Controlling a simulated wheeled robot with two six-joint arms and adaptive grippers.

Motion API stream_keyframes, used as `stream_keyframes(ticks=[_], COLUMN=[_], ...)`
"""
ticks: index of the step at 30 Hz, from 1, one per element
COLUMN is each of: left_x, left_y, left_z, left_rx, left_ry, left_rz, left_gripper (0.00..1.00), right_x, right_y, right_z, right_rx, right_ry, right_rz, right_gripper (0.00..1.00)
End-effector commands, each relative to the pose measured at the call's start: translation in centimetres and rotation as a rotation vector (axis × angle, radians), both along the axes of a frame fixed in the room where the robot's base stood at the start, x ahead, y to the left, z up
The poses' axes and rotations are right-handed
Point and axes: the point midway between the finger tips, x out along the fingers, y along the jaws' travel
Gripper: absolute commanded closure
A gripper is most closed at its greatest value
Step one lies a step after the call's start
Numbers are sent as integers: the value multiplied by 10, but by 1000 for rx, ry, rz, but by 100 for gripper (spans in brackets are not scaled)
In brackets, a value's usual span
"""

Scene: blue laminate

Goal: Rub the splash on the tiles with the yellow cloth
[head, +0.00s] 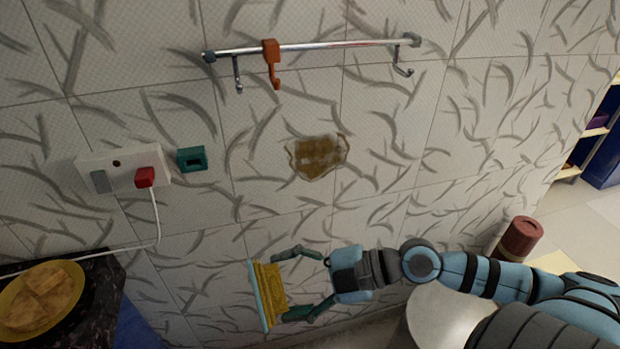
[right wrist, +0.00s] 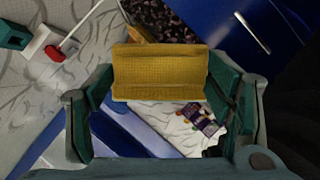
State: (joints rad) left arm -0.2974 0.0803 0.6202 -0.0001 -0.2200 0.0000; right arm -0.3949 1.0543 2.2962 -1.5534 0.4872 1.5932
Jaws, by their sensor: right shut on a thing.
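The splash (head: 318,156) is a brown, irregular stain on the patterned wall tiles, below the middle of the rail. My right gripper (head: 296,285) is shut on the yellow cloth (head: 271,291), which is a folded or block-like piece with a pale blue edge on its left side. The cloth is below and left of the splash, apart from it. In the right wrist view the yellow cloth (right wrist: 160,73) spans between the two fingers of the right gripper (right wrist: 158,88). The splash does not show in the right wrist view. My left gripper is not in view.
A metal rail (head: 330,46) with hooks and an orange clip (head: 271,62) is above the splash. A socket plate (head: 118,168) with a red plug (head: 146,177) and white cord, and a teal holder (head: 192,159), are to the left. A dark counter (head: 105,290) bears a yellow plate (head: 15,318).

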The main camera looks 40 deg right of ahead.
Motion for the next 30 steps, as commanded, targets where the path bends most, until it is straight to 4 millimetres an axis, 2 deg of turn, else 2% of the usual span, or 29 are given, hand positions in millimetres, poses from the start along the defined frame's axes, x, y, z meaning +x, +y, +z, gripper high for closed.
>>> stream_keyframes(ticks=[1, 8, 14, 19, 23, 30], left_x=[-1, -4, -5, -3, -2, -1], left_y=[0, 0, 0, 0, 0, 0], left_z=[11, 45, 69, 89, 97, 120], left_rx=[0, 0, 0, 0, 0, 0], left_ry=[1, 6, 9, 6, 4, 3], left_rz=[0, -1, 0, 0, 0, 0], left_gripper=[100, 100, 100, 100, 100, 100], right_x=[2, 21, 38, 50, 53, 65], right_y=[-2, -17, -37, -59, -72, -95], right_z=[10, 38, 55, 63, 65, 75], right_rx=[6, 83, 288, 657, 902, 1444], right_ry=[19, 213, 528, 897, 1058, 1263], right_rz=[-24, -228, -463, -669, -731, -828], right_gripper=[49, 49, 49, 49, 49, 49])
